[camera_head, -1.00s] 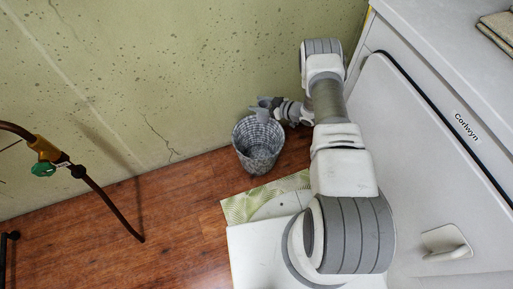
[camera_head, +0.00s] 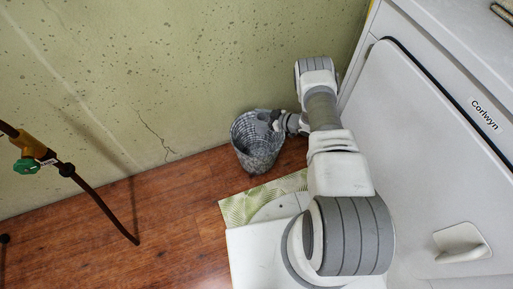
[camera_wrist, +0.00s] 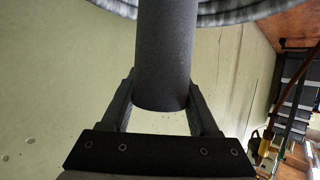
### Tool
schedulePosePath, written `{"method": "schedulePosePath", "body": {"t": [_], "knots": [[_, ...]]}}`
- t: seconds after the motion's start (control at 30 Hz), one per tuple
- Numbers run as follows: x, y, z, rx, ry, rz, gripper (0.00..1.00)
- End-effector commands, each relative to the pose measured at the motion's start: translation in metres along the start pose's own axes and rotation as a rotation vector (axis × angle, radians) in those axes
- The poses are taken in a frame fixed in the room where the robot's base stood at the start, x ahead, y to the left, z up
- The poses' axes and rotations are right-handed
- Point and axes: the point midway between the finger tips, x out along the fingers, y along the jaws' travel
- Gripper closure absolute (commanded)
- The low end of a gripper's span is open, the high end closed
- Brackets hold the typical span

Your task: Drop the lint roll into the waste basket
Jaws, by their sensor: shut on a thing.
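The waste basket (camera_head: 258,158) is a grey woven bin on the wood floor by the wall. Its curved rim (camera_wrist: 230,14) crosses the top of the wrist view. The lint roll (camera_wrist: 165,55) is a dark grey cylinder between the two fingers of my gripper (camera_wrist: 161,88), which is shut on it. The roll's far end runs out of the top of the wrist view. In the head view my gripper (camera_head: 276,121) is at the basket's upper right rim. The roll is too small and dark there to tell exactly how far it is over the opening.
A white appliance (camera_head: 420,150) labelled Corlwyn stands close on the right of my arm. The stained green wall (camera_head: 170,60) is behind the basket. A patterned mat (camera_head: 255,200) lies in front. A dark hose with a green valve (camera_head: 27,166) is at left. Floor (camera_head: 180,220) between is clear.

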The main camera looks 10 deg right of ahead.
Motion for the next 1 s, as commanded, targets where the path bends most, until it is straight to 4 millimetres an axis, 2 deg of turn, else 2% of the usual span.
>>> {"method": "schedulePosePath", "body": {"t": [0.17, 0.2, 0.37, 0.4, 0.67, 0.77, 0.87, 1.0], "knots": [[0.0, 0.0, -0.001, -0.001, 0.0, 0.0, 0.94], [0.0, 0.0, -0.001, -0.001, 0.0, 0.0, 0.36], [0.0, 0.0, -0.001, -0.001, 0.0, 0.0, 0.07], [0.0, 0.0, -0.001, -0.001, 0.0, 0.0, 0.04], [-0.001, 0.0, -0.001, 0.0, -0.001, 0.0, 0.04], [-0.007, 0.0, -0.002, 0.0, -0.001, 0.0, 0.04], [-0.021, 0.001, -0.003, 0.0, -0.001, 0.002, 0.04], [-0.051, 0.001, -0.003, 0.001, -0.002, 0.003, 0.04]]}}
